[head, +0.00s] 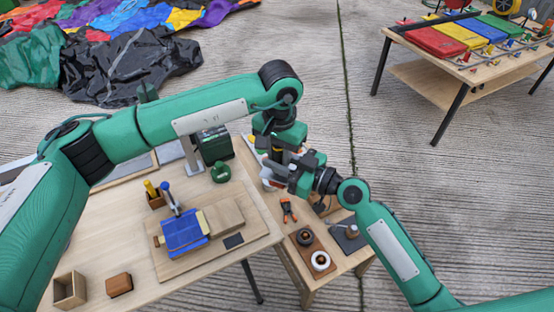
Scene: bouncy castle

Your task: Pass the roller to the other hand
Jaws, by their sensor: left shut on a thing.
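My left gripper (276,160) points down above the small side table and is shut on the roller, which is mostly hidden between the two grippers. A small pale and reddish part shows beside the fingers, too small to tell apart clearly. My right gripper (284,176) comes in from the right, level with and very close to the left gripper's fingertips. Whether its jaws are open or closed on the roller cannot be told.
The side table (276,207) bears orange-handled pliers (288,209) and tape rolls (320,261). Another table (455,75) stands at back right.

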